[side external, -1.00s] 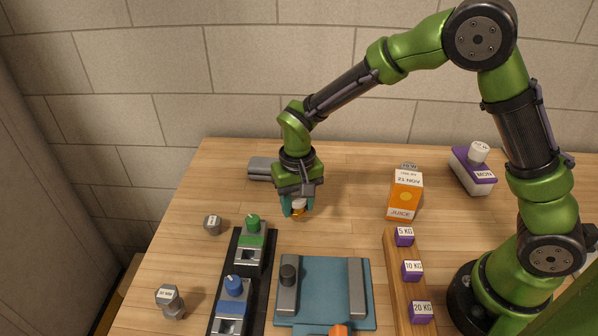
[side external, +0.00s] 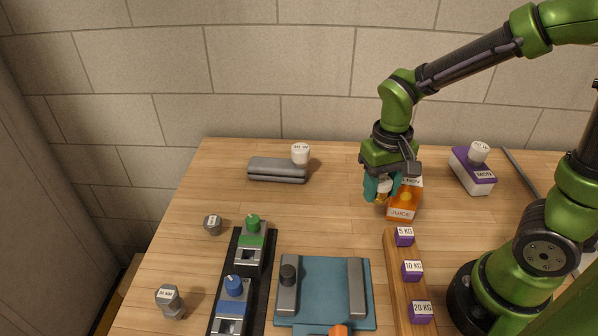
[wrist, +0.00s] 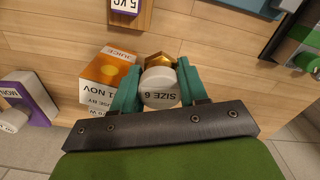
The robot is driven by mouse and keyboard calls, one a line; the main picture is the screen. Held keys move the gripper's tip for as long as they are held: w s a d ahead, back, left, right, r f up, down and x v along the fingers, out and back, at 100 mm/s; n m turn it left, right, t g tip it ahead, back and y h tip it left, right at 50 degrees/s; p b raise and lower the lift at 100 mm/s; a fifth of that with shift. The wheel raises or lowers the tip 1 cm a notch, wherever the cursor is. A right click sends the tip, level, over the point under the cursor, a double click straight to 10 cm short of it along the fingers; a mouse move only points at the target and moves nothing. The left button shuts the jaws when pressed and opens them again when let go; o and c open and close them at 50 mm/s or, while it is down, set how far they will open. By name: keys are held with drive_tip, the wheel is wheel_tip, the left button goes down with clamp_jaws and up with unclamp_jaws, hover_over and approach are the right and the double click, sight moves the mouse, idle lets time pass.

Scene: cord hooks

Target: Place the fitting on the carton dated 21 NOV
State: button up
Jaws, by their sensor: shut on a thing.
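The fitting is a brass hex piece with a white round cap marked "SIZE 6" (wrist: 160,87). My gripper (side external: 382,188) is shut on it, with one teal finger on each side, and it also shows in the wrist view (wrist: 159,72). The fitting (side external: 382,198) is small and partly covered by the fingers in the side view. The orange and white juice carton (side external: 403,210) is just right of the fitting there, partly hidden behind my gripper. In the wrist view the carton (wrist: 104,72) is left of the fitting; its label reads "1 NOV", its start covered by a finger.
A wooden rail with purple weights (side external: 411,271) runs in front of the carton. A purple and white box marked "MON" (side external: 473,176) stands at the back right. A grey block (side external: 277,170) with a white-capped piece is at the back left. The table between block and carton is clear.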

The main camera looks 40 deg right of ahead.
drive_tip(key=s+d+r+m, duration=0.1)
drive_tip(key=d+r, duration=0.8)
wheel_tip(320, 180, down, 8)
drive_tip(key=shift+r, duration=0.1)
drive_tip(key=o, duration=1.1)
